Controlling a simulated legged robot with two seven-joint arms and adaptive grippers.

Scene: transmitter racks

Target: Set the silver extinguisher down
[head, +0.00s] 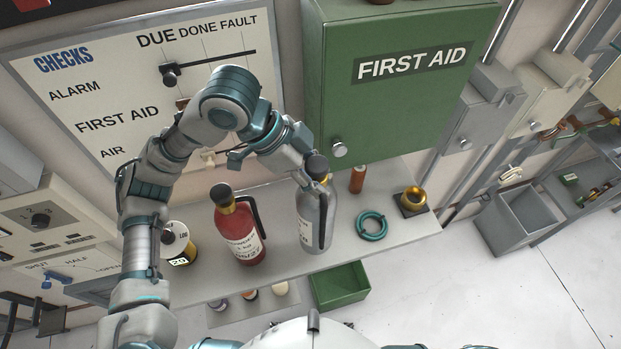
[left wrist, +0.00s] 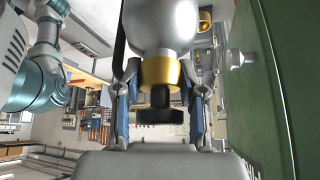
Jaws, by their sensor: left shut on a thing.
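The silver extinguisher (head: 315,222) stands upright, or nearly so, at the shelf, right of the red extinguisher (head: 238,230). I cannot tell whether its base touches the shelf (head: 280,268). My left gripper (head: 308,178) is shut on it near its neck, just under the black top. In the left wrist view, the silver body (left wrist: 160,25), yellow collar (left wrist: 160,72) and black top lie between the fingers (left wrist: 160,100). My right gripper is not in view.
A teal ring (head: 371,226), a brass ring on a dark base (head: 413,200) and a brown bottle (head: 357,179) are to the right on the shelf. The green first aid cabinet (head: 400,110) is behind. A green bin (head: 340,287) sits below.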

